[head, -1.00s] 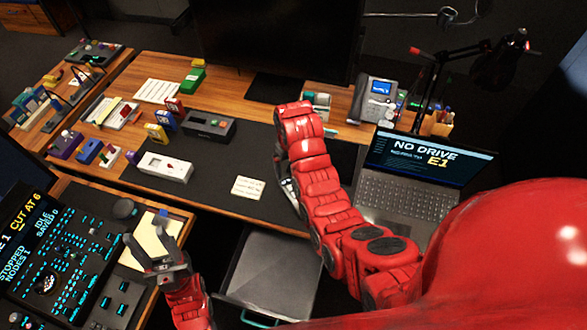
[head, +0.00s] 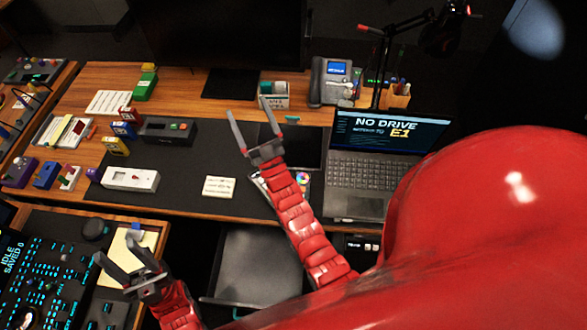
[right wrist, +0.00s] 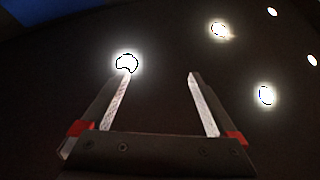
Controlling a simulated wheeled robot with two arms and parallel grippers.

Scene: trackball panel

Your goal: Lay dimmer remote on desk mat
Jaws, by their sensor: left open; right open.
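The desk mat (head: 205,160) is a dark sheet on the wooden desk. A small item with a colour wheel (head: 302,179) shows beside my right forearm near the mat's right front; the arm hides much of it, and I cannot tell whether it is the dimmer remote. A white box with a red button (head: 130,179) lies on the mat's left part. My right gripper (head: 251,112) is open and empty, raised above the mat with fingers pointing up; in the right wrist view (right wrist: 160,76) it faces ceiling lights. My left gripper (head: 116,250) is open near the yellow pad.
A black box with buttons (head: 167,131), a paper note (head: 219,187) and a dark flat panel (head: 290,146) lie on the mat. A laptop (head: 372,175) stands to the right, a phone (head: 331,80) behind. The mat's middle has free room.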

